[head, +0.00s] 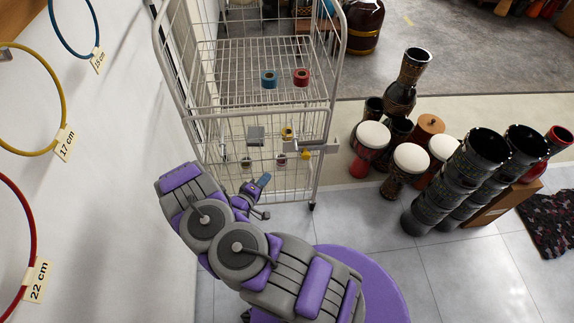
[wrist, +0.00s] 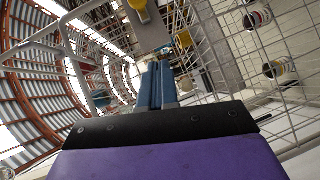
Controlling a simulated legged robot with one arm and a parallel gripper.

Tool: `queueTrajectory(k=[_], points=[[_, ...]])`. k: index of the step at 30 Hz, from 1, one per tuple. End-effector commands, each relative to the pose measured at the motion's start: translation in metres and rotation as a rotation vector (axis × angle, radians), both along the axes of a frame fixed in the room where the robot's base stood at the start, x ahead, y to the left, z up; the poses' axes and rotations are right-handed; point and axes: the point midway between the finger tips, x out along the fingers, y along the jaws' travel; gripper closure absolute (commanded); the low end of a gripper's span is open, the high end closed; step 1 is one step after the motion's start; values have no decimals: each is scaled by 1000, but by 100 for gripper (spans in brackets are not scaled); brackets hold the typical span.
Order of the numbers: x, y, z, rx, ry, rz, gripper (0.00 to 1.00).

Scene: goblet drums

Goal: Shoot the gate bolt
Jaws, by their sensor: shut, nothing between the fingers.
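The gate is the low wire front panel (head: 268,165) of a grey roll cage. At its right edge sits a grey bolt bar (head: 325,148) with a yellow knob (head: 306,153). In the wrist view a grey metal plate (wrist: 148,32) with a yellow piece (wrist: 138,5) at its top lies just beyond my fingertips; I cannot tell whether this is the bolt. My gripper (head: 264,180) is in front of the panel, below and left of the yellow knob and apart from it. Its blue fingers (wrist: 158,70) are closed together and empty. How far the bolt is slid cannot be told.
The cage shelf (head: 240,95) holds a teal roll (head: 268,79) and a red roll (head: 301,77). A white wall with hoops (head: 33,240) is close on the left. Goblet drums (head: 408,165) crowd the right. Tiled floor (head: 450,275) is open at front right.

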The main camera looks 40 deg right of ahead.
Motion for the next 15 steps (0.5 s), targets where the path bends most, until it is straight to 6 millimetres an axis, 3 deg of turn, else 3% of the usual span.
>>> queueTrajectory(k=[6, 11, 15], points=[[-16, -22, 3, -110, 33, -18, 100], [-11, -34, 3, -114, 32, -22, 100], [-2, -54, 0, -116, 32, -21, 100]])
